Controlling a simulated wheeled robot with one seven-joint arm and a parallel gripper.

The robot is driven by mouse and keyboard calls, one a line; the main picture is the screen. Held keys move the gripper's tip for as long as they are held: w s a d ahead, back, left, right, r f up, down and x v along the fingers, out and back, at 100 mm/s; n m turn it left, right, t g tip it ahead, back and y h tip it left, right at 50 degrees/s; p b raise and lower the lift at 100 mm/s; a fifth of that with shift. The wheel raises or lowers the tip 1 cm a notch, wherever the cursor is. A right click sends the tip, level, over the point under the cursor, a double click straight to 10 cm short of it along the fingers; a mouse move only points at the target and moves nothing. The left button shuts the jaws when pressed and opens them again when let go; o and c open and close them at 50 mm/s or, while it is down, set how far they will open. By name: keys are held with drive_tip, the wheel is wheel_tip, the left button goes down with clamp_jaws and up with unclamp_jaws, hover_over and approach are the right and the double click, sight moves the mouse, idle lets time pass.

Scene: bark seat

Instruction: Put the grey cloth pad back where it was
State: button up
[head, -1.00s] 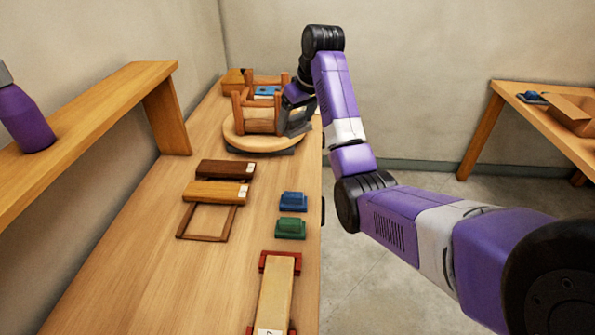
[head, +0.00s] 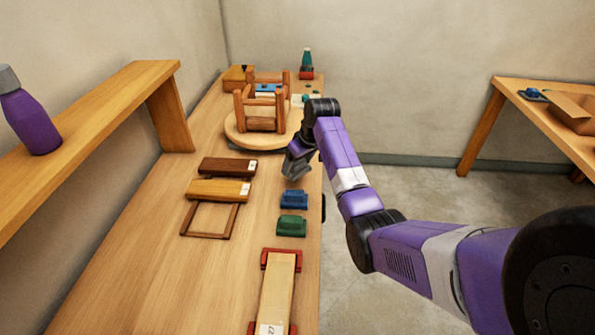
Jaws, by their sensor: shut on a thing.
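My gripper (head: 297,168) is over the right edge of the workbench, just behind the blue pad (head: 293,199). It is shut on a small grey thing that looks like the grey cloth pad (head: 295,173); the fingers and the pad are small and hard to tell apart. The grey pad is close above the bench top; I cannot tell whether it touches. The green pad (head: 291,226) lies in front of the blue one, in a row along the bench's right side.
A wooden stool frame (head: 262,123) stands on a round turntable (head: 240,138) behind the gripper. Dark and light boards (head: 218,190) lie to the left. A long board in red holders (head: 277,290) is in front. A green bottle (head: 307,60) stands at the far end.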

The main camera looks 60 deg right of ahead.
sight(299, 169)
drive_tip(key=shift+f, duration=1.9)
drive_tip(key=shift+f, duration=0.15)
drive_tip(key=o, duration=1.3)
drive_tip(key=shift+s+r, duration=0.1)
drive_tip(key=shift+r, duration=0.3)
drive_tip(key=v, duration=1.1)
drive_tip(key=shift+r, duration=0.3)
drive_tip(key=shift+s, duration=0.1)
